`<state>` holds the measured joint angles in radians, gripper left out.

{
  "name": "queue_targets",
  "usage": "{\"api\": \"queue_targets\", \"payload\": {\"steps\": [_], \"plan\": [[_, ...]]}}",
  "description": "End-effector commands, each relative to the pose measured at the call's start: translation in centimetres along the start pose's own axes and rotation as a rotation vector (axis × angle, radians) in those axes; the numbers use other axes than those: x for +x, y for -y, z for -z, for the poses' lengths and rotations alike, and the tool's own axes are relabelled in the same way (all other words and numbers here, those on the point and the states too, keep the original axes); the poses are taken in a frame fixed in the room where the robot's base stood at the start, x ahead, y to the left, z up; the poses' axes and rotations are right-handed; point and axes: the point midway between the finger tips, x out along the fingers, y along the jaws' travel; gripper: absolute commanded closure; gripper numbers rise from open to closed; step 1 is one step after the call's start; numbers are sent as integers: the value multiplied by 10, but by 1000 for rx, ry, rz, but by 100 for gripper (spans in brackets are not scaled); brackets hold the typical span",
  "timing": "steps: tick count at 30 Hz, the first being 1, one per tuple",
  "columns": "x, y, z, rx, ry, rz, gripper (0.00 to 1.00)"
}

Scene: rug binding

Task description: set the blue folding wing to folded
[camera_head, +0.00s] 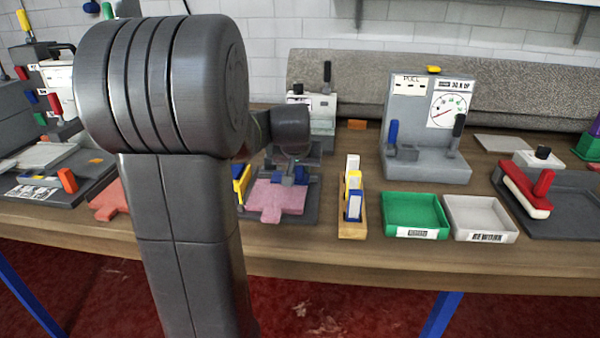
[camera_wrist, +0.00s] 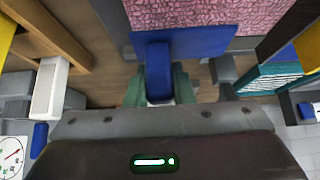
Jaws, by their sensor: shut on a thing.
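The blue folding wing shows in the wrist view as a flat blue plate (camera_wrist: 205,42) along the edge of a pink rug piece (camera_wrist: 190,14), with a blue upright grip (camera_wrist: 158,70) on it. My gripper (camera_wrist: 158,88) is shut on that grip, one green-tinted finger on each side. In the head view my gripper (camera_head: 288,170) is over the far part of the pink rug piece (camera_head: 280,198) on its dark fixture (camera_head: 308,207). Only a small bit of blue (camera_head: 301,175) shows beside it there. My arm and gripper hide most of the wing, and its angle is hard to tell.
Right of the fixture stand a wooden rack (camera_head: 350,228) with white, yellow and blue pieces, a green tray (camera_head: 413,213) and a white rework tray (camera_head: 479,216). A grey gauge stand (camera_head: 428,165) is behind them. A yellow-and-blue item (camera_head: 240,184) stands close on the left.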

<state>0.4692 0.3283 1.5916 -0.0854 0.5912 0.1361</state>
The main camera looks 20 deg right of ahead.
Motion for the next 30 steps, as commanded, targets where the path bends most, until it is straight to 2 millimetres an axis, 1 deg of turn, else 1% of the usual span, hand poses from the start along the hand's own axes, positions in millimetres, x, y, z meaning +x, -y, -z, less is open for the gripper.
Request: {"api": "queue_targets", "payload": {"steps": [9,10,12,13,20,23,26,29,30], "plan": [[0,0,0,0,-2,0,100],[0,0,0,0,-2,0,72],[0,0,0,0,-2,0,59],[0,0,0,0,-2,0,56],[0,0,0,0,-1,0,56],[-3,0,0,0,-2,0,56],[-13,0,1,0,-3,0,56],[-30,0,1,0,-5,0,56],[-38,0,2,0,-6,0,56]]}}
